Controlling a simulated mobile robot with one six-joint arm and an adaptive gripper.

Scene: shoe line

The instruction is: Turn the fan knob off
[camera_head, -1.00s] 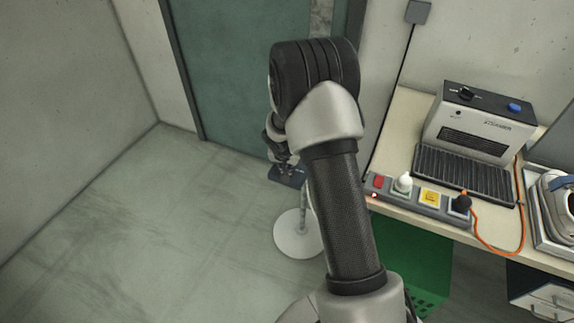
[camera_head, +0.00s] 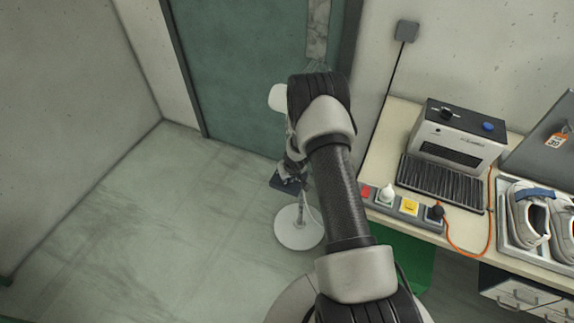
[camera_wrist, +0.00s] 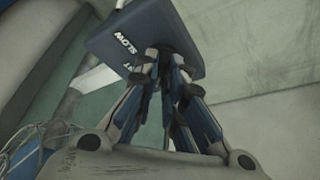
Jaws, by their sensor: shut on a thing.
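A floor fan stands before the green door. Its white round base (camera_head: 292,235) and white motor housing (camera_head: 278,97) show in the head view, with the rest partly behind my arm. Its dark blue control box (camera_head: 287,185) sits on the pole; in the wrist view the box (camera_wrist: 125,38) carries the word SLOW and part of another word. My gripper (camera_wrist: 165,62) is at the box face, with its fingers closed together there; it also shows above the box in the head view (camera_head: 291,168). The knob is hidden between the fingers, so its setting cannot be read.
A bench (camera_head: 385,150) stands at right with a grey machine (camera_head: 455,135), a power strip (camera_head: 405,207) with plugs and an orange cord, and a tray of shoes (camera_head: 535,215). The floor (camera_head: 150,220) at left is clear.

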